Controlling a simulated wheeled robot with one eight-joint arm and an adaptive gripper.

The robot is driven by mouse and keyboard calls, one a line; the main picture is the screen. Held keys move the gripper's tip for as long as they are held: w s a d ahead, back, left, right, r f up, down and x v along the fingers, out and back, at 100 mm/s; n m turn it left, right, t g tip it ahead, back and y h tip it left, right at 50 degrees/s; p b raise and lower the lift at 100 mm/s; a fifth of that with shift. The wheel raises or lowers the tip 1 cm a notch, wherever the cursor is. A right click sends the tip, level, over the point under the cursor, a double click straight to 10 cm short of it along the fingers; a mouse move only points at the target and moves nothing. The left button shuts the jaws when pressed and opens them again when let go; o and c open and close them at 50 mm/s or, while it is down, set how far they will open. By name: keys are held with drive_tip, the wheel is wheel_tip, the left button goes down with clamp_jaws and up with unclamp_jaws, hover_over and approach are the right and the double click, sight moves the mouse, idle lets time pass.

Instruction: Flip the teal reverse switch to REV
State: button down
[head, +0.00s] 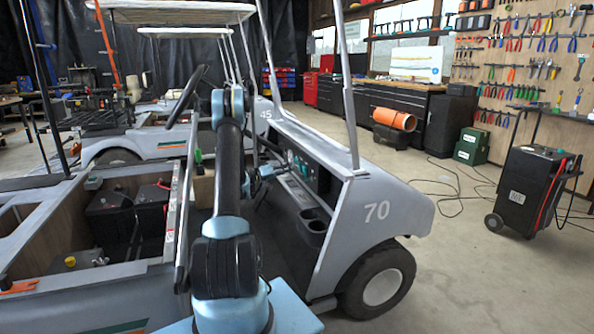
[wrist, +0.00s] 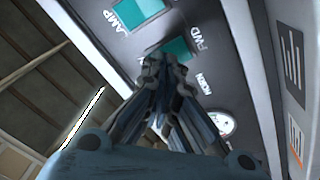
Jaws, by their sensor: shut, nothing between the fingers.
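In the wrist view a teal switch (wrist: 179,47) with the label FWD beside it sits on the grey dash panel. The tips of my gripper (wrist: 166,62) are shut and empty, right in front of this switch, and cover its lower part. I cannot tell whether they touch it. No REV label is readable, and the switch's tilt is unclear. In the head view my gripper (head: 267,172) reaches the dash of cart 70, where small teal patches (head: 291,157) show; its fingers are too small to make out there.
A second teal switch (wrist: 139,8) labelled LAMP sits above on the panel. A HORN label and a round white gauge (wrist: 221,124) lie below.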

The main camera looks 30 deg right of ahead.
drive_tip(key=shift+x, duration=1.15)
idle(1.4)
drive_tip(key=v, duration=0.7)
idle(0.7)
idle(0.4)
drive_tip(key=s+a+r+n+t+y, duration=0.3)
drive_tip(key=s+a+r+y, duration=0.1)
drive_tip(key=a+r, duration=0.55)
drive_tip(key=s+a+r+n+t+y, duration=0.2)
drive_tip(key=s+a+r+n+y, duration=0.15)
drive_tip(key=s+a, duration=0.65)
drive_tip(key=s+a+f+n+y, duration=0.1)
drive_tip(key=s+a+f+y, duration=0.2)
drive_tip(key=s+a, duration=0.6)
drive_tip(key=s+a+f+n+t+y, duration=0.1)
drive_tip(key=s+a+f+y, duration=0.3)
drive_tip(key=s+a, duration=0.6)
drive_tip(key=s+a+f+n+t+y, duration=0.1)
drive_tip(key=s+a+f+n+y, duration=0.2)
drive_tip(key=s+a, duration=0.6)
drive_tip(key=shift+s+a+f+y, duration=0.3)
drive_tip(key=shift+a+y, duration=0.55)
drive_tip(key=shift+a, duration=0.4)
